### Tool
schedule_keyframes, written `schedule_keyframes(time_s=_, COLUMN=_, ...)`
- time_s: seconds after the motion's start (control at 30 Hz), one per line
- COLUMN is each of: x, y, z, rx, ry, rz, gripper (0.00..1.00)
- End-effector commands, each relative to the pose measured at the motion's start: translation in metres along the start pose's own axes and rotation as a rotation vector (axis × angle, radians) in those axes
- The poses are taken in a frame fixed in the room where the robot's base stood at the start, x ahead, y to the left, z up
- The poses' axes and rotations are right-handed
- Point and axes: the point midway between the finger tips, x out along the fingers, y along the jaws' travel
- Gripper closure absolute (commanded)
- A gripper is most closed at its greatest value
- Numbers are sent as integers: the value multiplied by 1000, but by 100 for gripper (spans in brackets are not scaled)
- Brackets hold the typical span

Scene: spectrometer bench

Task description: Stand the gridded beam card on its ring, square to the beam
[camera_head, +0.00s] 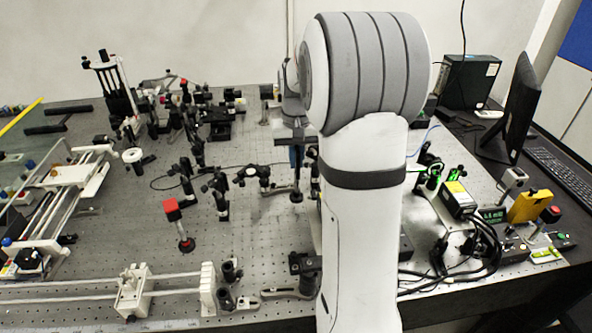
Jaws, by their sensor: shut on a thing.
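My gripper (296,160) is beyond my large white arm, over the middle of the bench. It is small and partly blocked by the arm. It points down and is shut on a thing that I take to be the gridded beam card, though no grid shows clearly. Just below the fingers is a dark post with a round foot (296,196); I cannot tell whether it touches what I hold. I cannot make out the card's ring. Green light glows on mounts (430,175) right of my arm, and the beam's path further left is hidden.
The perforated bench (260,225) holds several dark optic mounts on the left. A red-topped post (172,210) stands at left centre. A white rail carriage (133,290) is front left. At right are a yellow-topped box (457,198), cables, a yellow device (528,207) and a monitor (512,105).

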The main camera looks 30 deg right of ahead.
Motion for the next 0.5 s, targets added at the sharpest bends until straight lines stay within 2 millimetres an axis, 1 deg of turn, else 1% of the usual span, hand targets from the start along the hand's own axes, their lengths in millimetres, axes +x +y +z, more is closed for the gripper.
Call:
schedule_keyframes(time_s=0.1, x=17, y=0, z=1, rx=0, ry=-4, rz=0, gripper=100)
schedule_keyframes(time_s=0.2, x=29, y=0, z=1, rx=0, ry=-3, rz=0, gripper=100)
schedule_keyframes(time_s=0.3, x=33, y=0, z=0, rx=0, ry=0, rz=0, gripper=100)
schedule_keyframes(time_s=0.5, x=34, y=0, z=0, rx=0, ry=1, rz=0, gripper=100)
